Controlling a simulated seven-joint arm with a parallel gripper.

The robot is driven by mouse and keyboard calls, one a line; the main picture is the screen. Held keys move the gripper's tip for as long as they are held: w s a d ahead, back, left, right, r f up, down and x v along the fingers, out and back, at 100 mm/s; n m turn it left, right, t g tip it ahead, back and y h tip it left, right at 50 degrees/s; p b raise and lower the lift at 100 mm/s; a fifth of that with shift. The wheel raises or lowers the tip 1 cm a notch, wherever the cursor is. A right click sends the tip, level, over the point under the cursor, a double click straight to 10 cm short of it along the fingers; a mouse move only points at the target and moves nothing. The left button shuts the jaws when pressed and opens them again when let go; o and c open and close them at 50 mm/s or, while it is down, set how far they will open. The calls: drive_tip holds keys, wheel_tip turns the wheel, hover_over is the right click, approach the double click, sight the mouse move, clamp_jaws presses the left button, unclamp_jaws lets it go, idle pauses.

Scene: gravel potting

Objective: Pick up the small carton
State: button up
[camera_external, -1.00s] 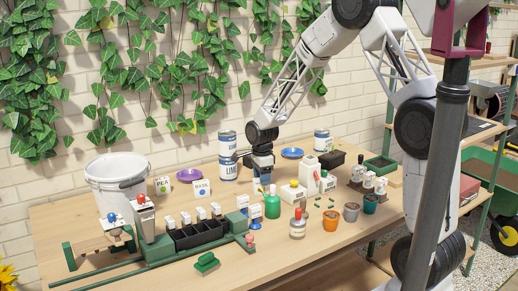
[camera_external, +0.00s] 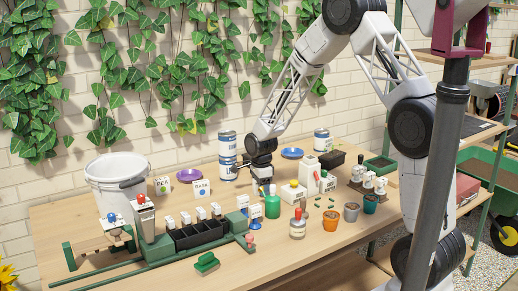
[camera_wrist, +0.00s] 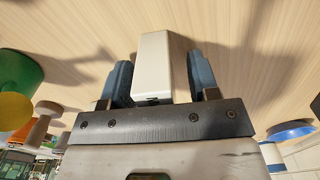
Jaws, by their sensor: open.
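In the wrist view the small carton (camera_wrist: 154,58) is a plain white box standing between the two blue fingers of my gripper (camera_wrist: 160,82). The fingers are apart, one on each side of the carton, with a narrow gap showing at the right finger; contact at the left finger is hard to judge. In the external view my gripper (camera_external: 263,182) is low over the back middle of the table, pointing down. I cannot clearly pick out the carton there, behind the fingers and nearby items.
Stacked cans (camera_external: 228,150) stand behind to the left. A black tray (camera_external: 198,234) is at left front.

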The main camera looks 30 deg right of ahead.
drive_tip(key=c, duration=1)
drive_tip(key=shift+r, duration=5)
drive_tip(key=w+d+r+n, duration=0.2)
drive_tip(key=w+r+n, duration=0.5)
drive_tip(key=n, duration=0.3)
drive_tip(key=w+d+r+n, duration=0.3)
drive_tip(key=w+r+n, duration=0.4)
drive_tip(key=n, duration=0.3)
drive_tip(key=shift+w+r, duration=0.4)
drive_tip(key=shift+r, duration=0.3)
